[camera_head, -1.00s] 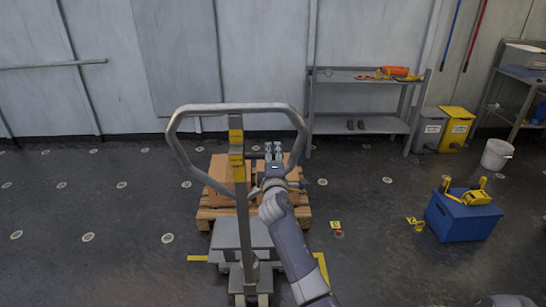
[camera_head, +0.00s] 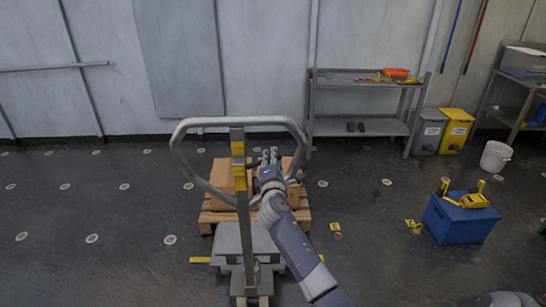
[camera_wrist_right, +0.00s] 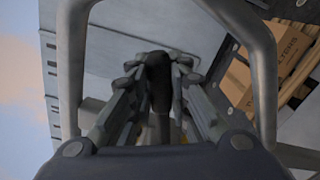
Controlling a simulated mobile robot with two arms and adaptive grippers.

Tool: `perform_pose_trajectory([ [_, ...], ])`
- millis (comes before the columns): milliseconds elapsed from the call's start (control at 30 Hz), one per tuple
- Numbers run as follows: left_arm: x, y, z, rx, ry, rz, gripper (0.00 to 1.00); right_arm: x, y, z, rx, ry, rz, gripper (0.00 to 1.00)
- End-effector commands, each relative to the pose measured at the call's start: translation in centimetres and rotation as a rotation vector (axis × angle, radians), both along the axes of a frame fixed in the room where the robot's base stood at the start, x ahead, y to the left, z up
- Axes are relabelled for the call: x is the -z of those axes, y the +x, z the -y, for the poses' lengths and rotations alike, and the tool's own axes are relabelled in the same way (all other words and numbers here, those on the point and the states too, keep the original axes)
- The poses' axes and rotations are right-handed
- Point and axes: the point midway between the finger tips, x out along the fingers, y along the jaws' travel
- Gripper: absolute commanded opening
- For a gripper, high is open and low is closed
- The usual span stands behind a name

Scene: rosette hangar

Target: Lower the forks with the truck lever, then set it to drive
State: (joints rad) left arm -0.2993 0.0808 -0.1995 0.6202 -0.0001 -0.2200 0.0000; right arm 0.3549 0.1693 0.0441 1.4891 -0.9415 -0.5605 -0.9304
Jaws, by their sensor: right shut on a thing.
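The pallet truck (camera_head: 232,240) stands in front of me, with its grey handle loop (camera_head: 240,122) and yellow-banded post (camera_head: 238,150) upright. A dark lever (camera_head: 253,164) sticks out to the right of the post, inside the loop. My right gripper (camera_head: 269,156) reaches inside the loop's right side and is shut on the lever. In the right wrist view the fingers (camera_wrist_right: 160,85) flank the dark lever end (camera_wrist_right: 159,75). The forks are mostly hidden under the wooden pallet (camera_head: 300,217) with cardboard boxes (camera_head: 222,176). My left gripper is not in view.
A blue crate (camera_head: 455,226) with a yellow tool stands at the right. A metal shelf (camera_head: 360,127), a grey bin, a yellow bin (camera_head: 456,128) and a white bucket (camera_head: 495,156) line the back. The floor at the left is clear.

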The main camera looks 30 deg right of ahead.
Motion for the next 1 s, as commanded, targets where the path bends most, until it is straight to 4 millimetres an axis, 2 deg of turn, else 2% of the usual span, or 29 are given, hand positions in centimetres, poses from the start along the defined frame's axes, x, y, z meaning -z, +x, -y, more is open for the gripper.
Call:
perform_pose_trajectory([
  [267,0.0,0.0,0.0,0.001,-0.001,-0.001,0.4,0.0,0.0,-0.1,0.0,-0.006,-0.003,0.0],
  [300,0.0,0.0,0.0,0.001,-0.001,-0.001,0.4,0.0,0.0,-0.1,0.0,-0.006,-0.002,0.19],
  [400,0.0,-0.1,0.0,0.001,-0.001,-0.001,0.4,0.0,0.0,0.0,-0.001,-0.005,-0.003,0.38],
  [767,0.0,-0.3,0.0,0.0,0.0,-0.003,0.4,0.0,-0.1,-0.1,0.0,-0.005,-0.002,0.38],
  [1000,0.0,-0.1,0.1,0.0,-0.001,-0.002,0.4,0.1,-2.4,-1.5,-0.002,-0.004,-0.003,0.38],
])
